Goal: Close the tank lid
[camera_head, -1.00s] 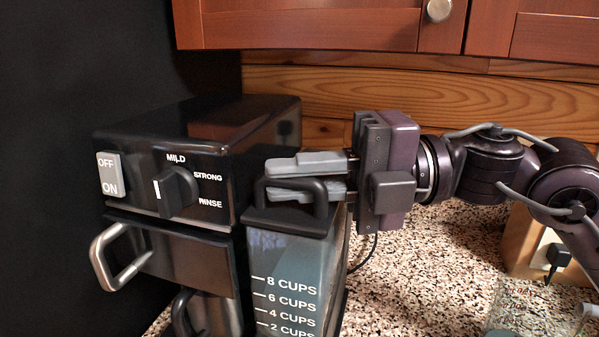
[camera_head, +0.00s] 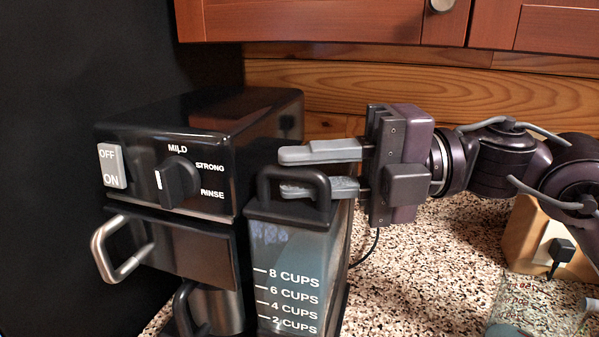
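The clear water tank (camera_head: 292,262) with cup marks stands on the right side of the black coffee maker (camera_head: 215,130). Its dark lid (camera_head: 285,211) lies flat on the tank's top, with a black loop handle (camera_head: 292,178) rising from it. My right gripper (camera_head: 282,173) comes in from the right. Its grey fingers are spread, the upper one above the handle's top bar and the lower one reaching through the loop's opening. Whether either finger touches the handle is unclear. My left gripper is not in view.
Wooden cabinets (camera_head: 350,20) hang overhead. A metal carafe (camera_head: 213,308) sits under the brew basket (camera_head: 170,255). A wooden block with an outlet (camera_head: 540,237) and a glass vessel (camera_head: 535,308) are at right. Speckled counter (camera_head: 430,270) lies clear between.

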